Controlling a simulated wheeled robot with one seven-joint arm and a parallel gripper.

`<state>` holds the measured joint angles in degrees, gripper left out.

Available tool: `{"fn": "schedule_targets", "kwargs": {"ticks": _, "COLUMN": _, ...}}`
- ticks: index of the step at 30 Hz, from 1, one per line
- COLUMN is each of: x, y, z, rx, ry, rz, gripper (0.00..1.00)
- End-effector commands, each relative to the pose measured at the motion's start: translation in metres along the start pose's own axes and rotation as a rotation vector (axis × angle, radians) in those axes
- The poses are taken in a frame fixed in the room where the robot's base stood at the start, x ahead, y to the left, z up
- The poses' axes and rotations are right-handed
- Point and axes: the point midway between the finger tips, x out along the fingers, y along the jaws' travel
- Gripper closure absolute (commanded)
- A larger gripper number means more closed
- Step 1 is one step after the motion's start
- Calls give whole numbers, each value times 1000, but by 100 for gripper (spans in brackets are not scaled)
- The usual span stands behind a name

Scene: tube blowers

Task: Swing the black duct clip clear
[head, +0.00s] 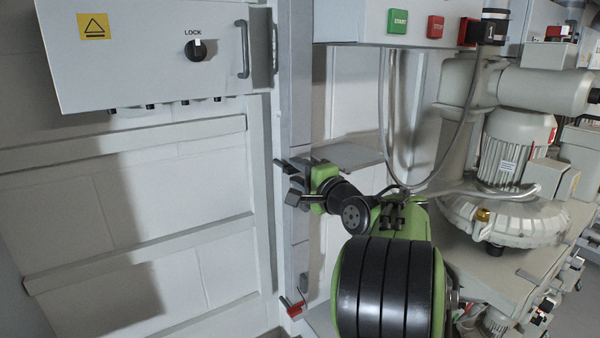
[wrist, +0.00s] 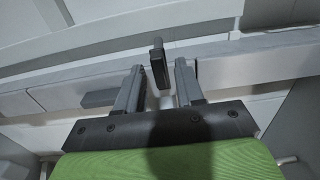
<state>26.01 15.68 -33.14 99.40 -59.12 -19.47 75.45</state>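The black duct clip (wrist: 159,66) shows in the wrist view as a small dark upright tab in front of a long grey post. It lies between the two fingertips of my gripper (wrist: 159,72), closer to the right one, with a visible gap on both sides. My gripper is open, and I see no contact with the clip. In the head view my gripper (head: 286,182) is at the grey upright post (head: 299,90), below the grey cabinet. There I cannot clearly separate the clip from the dark fingers.
A grey cabinet (head: 150,60) with a LOCK knob hangs at upper left. A control box (head: 375,22) with START and STOP buttons is above my arm. A grey shelf (head: 350,153) is behind my gripper. A blower (head: 510,165) with hanging cables stands at right.

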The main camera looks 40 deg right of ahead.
Motion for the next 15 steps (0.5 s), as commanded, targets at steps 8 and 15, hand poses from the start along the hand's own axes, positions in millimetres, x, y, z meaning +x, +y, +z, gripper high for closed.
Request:
{"fn": "schedule_targets", "kwargs": {"ticks": 8, "x": 0, "y": 0, "z": 0, "rx": 0, "ry": 0, "rz": 0, "gripper": 100}}
{"fn": "schedule_targets", "kwargs": {"ticks": 15, "x": 0, "y": 0, "z": 0, "rx": -11, "ry": 0, "rz": 0, "gripper": 100}}
